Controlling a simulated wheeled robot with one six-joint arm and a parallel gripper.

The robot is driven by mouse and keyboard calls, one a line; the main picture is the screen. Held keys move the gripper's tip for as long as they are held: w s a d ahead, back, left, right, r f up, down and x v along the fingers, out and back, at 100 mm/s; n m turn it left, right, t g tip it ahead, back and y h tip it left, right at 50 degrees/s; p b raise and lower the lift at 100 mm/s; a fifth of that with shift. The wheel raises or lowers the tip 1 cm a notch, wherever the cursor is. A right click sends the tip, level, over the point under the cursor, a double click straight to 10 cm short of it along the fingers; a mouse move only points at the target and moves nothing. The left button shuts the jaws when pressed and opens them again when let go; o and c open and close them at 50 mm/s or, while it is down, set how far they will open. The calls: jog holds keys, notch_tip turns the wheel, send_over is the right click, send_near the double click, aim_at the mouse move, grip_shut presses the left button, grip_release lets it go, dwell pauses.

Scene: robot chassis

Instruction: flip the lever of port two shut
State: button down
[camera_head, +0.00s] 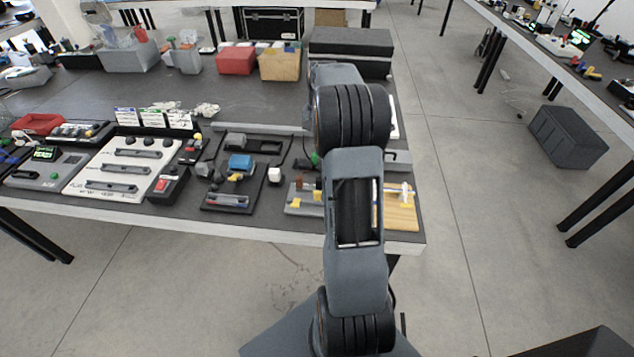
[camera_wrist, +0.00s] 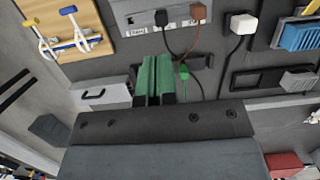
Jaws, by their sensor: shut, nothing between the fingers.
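The grey port unit (camera_wrist: 150,17) lies at the top of the wrist view, with small labels along its near edge that I cannot read surely. A black plug-like part (camera_wrist: 163,17) and a brown one (camera_wrist: 198,12) stand on it, with cords running down. I cannot tell which part is the lever of port two. The unit also shows in the head view (camera_head: 298,209), partly hidden by my arm. My gripper (camera_wrist: 157,62) has green fingers, shut and empty, below the unit in the wrist view and apart from it in the picture. My arm hides it in the head view.
A small green plug (camera_wrist: 183,71) is right of my fingers, near a black holder (camera_wrist: 202,61). A white plug (camera_wrist: 243,24) is farther right. A wooden board with hooks (camera_wrist: 88,42) and a grey handled box (camera_wrist: 101,94) are left. Dense devices crowd the table (camera_head: 270,95).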

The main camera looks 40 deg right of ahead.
send_near(317, 196)
jog(key=f, duration=0.1)
jog(key=w+d+f, duration=0.2)
jog(key=shift+w+d+f+p, duration=0.1)
jog(key=shift+f+p, duration=0.2)
jog(key=shift+f, duration=0.1)
jog(key=shift+s+a+f, duration=0.45)
jog(key=shift+s+a, duration=0.15)
jog(key=shift+s, duration=0.05)
jog(key=shift+s+a+f, duration=0.45)
jog(key=shift+f, duration=0.05)
